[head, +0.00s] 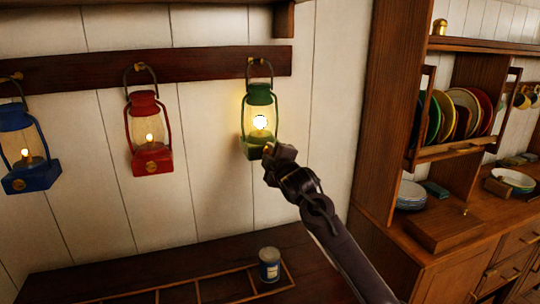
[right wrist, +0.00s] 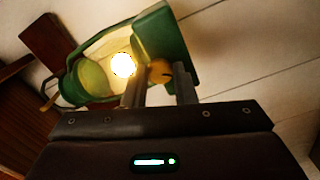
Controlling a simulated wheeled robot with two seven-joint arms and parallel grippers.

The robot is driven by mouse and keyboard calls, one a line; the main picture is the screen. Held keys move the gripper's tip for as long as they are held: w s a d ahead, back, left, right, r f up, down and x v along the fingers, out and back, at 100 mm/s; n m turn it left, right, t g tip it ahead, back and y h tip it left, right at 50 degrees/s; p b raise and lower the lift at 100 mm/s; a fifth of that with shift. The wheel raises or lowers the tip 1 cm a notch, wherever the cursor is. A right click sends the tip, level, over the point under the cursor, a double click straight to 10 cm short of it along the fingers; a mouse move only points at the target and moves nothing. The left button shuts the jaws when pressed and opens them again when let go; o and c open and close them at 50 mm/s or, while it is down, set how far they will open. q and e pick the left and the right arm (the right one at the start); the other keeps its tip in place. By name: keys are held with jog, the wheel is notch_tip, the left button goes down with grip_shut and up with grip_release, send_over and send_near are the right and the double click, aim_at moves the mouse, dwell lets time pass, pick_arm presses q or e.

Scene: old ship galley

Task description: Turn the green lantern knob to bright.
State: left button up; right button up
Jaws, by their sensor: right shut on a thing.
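The green lantern (head: 258,98) hangs from a hook on the dark wall rail, rightmost of three lanterns. It glows with a large bright white-yellow light, much stronger than the flames in the other lanterns. In the right wrist view the green lantern (right wrist: 176,38) appears tilted, with its brass knob (right wrist: 159,72) between the fingers. My right gripper (head: 269,151) reaches up from the lower right to the lantern's base and is shut on the knob. The fingers also show in the right wrist view (right wrist: 160,84). In the head view the gripper hides the knob. My left gripper is out of sight.
A red lantern (head: 151,163) and a blue lantern (head: 30,180) hang to the left with small flames. A wooden dresser (head: 385,110) with plates stands at the right.

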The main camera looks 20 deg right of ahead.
jog(key=m, duration=0.5)
jog(key=shift+f, duration=0.1)
jog(key=shift+m, duration=0.4)
jog(key=o, duration=1)
